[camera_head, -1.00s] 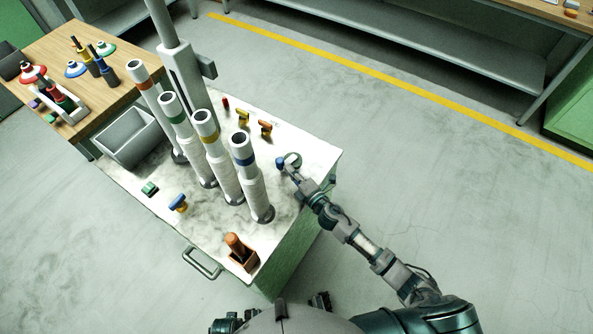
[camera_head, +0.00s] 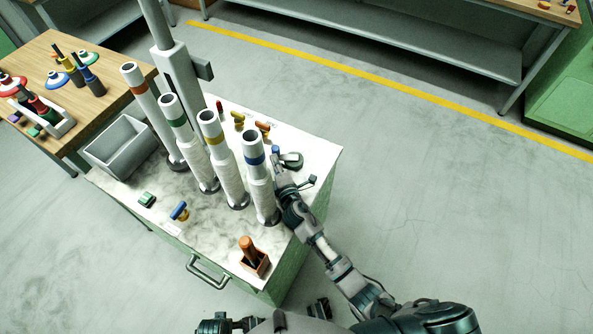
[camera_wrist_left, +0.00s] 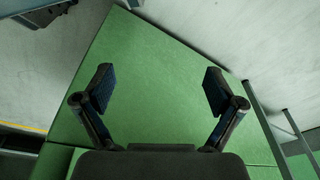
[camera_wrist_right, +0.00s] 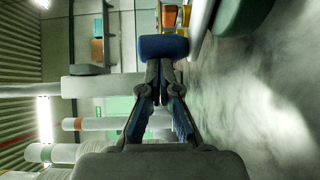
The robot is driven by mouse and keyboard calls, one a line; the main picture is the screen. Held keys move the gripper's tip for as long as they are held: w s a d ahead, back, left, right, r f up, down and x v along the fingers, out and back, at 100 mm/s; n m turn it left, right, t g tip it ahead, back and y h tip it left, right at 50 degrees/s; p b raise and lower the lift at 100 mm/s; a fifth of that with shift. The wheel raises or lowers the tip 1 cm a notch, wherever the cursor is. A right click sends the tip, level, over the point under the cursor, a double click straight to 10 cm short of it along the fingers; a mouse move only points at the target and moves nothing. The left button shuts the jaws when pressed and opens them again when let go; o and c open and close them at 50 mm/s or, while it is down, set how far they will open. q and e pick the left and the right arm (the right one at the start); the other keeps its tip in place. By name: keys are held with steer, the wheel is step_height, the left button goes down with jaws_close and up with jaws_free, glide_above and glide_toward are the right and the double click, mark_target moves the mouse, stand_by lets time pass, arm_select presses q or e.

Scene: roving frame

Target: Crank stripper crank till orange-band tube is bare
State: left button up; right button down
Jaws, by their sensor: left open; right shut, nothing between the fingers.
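The orange-band tube (camera_head: 140,92) stands upright at the far left of a slanting row of white tubes on the cart. It also shows sideways in the right wrist view (camera_wrist_right: 120,123). A small blue knob (camera_head: 276,149), seemingly the crank's grip, sits beside a dark round base (camera_head: 292,160) near the cart's right side. My right gripper (camera_head: 277,166) is shut and empty, its tips at the knob. In the right wrist view the blue knob (camera_wrist_right: 163,47) is just beyond the fingertips; contact is unclear. My left gripper (camera_wrist_left: 160,90) is open and empty, facing a green cart panel.
Green-, yellow- and blue-band tubes (camera_head: 257,170) stand close left of my right gripper. A grey column (camera_head: 180,75) rises behind. The cart top (camera_head: 205,225) also bears a grey bin (camera_head: 118,150), an orange-brown block (camera_head: 250,255) and small coloured pieces. Open floor lies right.

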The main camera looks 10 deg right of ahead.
steer(key=shift+w+a, duration=0.65)
steer(key=shift+w, duration=0.05)
steer(key=shift+w+a+b, duration=0.25)
steer(key=shift+w+b, duration=0.05)
steer(key=shift+w, duration=0.35)
steer(key=shift+w+d, duration=0.1)
steer(key=shift+w, duration=0.15)
steer(key=shift+w+d, duration=0.3)
steer(key=shift+d, duration=0.15)
arm_select(q)
steer(key=shift+w+a+r, duration=0.1)
steer(key=shift+w+r, duration=0.1)
steer(key=shift+r, duration=0.4)
steer(key=shift+w+a+r, duration=0.1)
steer(key=shift+w+r, duration=0.1)
steer(key=shift+r, duration=0.4)
steer(key=shift+s, duration=0.1)
arm_select(e)
steer(key=shift+a, duration=0.1)
arm_select(q)
steer(key=shift+s+a+f, duration=0.15)
steer(key=shift+s, duration=0.1)
